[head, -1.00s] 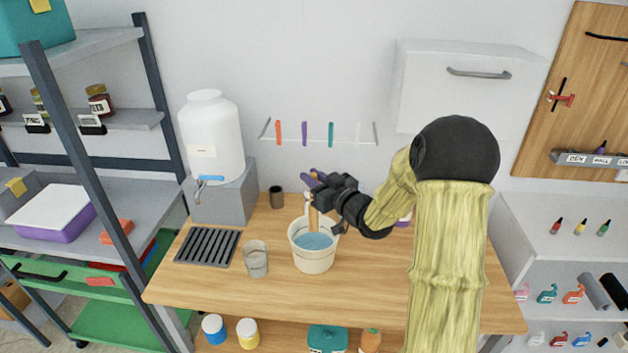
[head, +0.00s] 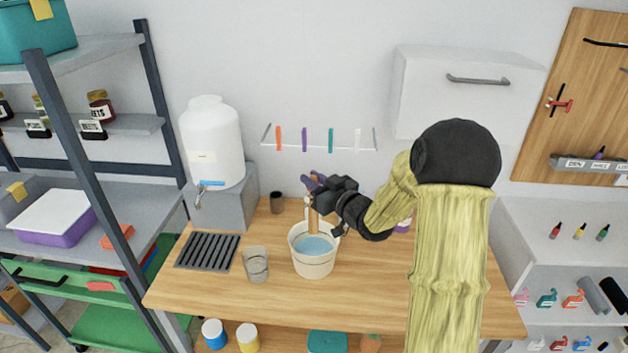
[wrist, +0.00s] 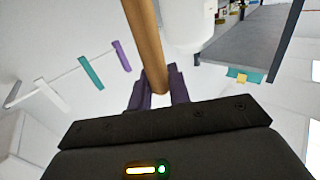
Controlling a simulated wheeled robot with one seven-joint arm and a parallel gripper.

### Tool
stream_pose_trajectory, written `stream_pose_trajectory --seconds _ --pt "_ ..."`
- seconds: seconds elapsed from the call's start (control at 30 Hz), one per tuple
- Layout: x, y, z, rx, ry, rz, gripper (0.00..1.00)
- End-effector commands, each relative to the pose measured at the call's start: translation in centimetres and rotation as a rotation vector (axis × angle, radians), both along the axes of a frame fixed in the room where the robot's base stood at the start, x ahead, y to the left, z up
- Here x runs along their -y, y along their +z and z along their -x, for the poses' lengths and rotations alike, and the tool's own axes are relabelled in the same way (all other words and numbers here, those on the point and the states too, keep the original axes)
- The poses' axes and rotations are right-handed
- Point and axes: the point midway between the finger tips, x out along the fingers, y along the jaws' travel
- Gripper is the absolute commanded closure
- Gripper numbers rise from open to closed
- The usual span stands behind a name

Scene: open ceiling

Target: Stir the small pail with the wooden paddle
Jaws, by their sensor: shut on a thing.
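The small pail (head: 314,266) is cream-white and stands upright on the wooden bench, with blue liquid (head: 314,246) in it. My gripper (head: 314,185) is above the pail's back rim and is shut on the wooden paddle (head: 314,218). In the wrist view, the paddle's round handle (wrist: 146,45) runs between the purple fingers (wrist: 158,92) of my gripper. The paddle points down into the pail. Its lower end is hidden by the pail and the liquid.
A clear cup (head: 256,264) stands left of the pail, close by. A dark grate (head: 207,251) lies further left on the bench (head: 380,295). A white water tank (head: 211,145) with a tap and a dark cup (head: 277,202) stand behind. The bench's front right is clear.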

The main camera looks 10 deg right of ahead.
Motion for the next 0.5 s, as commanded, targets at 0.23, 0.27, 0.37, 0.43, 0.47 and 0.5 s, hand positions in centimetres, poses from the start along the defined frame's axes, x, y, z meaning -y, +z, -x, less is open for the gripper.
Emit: stream_pose_trajectory --seconds 0.23,0.27,0.37,0.43,0.47,0.5 --pt "0.0 0.8 0.0 0.001 0.0 0.0 1.0" --pt "0.0 1.1 0.0 0.001 0.0 0.0 1.0" --pt "0.0 2.0 0.0 0.0 0.0 0.0 1.0" --pt "0.0 2.5 0.0 0.0 0.0 0.001 1.0" --pt "0.0 2.7 0.0 0.001 0.0 0.0 1.0" --pt "0.0 3.0 0.0 0.001 0.0 0.0 1.0"
